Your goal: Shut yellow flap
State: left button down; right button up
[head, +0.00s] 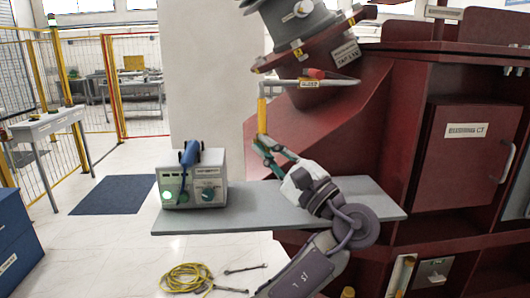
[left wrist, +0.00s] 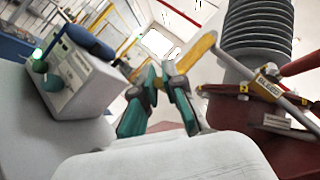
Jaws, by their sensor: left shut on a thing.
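The yellow flap (head: 262,115) is a narrow yellow bar. It hangs almost upright below the left end of a grey rod (head: 285,83) on the dark red transformer. My left gripper (head: 263,139) reaches up from below and is shut on the flap's lower end. In the left wrist view the flap (left wrist: 196,52) slants down from upper right to the teal and grey fingers of my left gripper (left wrist: 160,82), which hide its tip. My right gripper is not in view.
A grey shelf (head: 240,210) juts out below my left arm and carries a control box (head: 190,192) with a lit green lamp and a blue handle. The grey ribbed bushing (head: 300,22) stands above the rod. Yellow cable (head: 187,277) and tools lie on the floor.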

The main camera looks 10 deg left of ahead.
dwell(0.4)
pick_arm(q)
jog(key=c, duration=1.2)
grip_release()
jog(key=shift+w, duration=0.1)
jog(key=shift+c, duration=0.2)
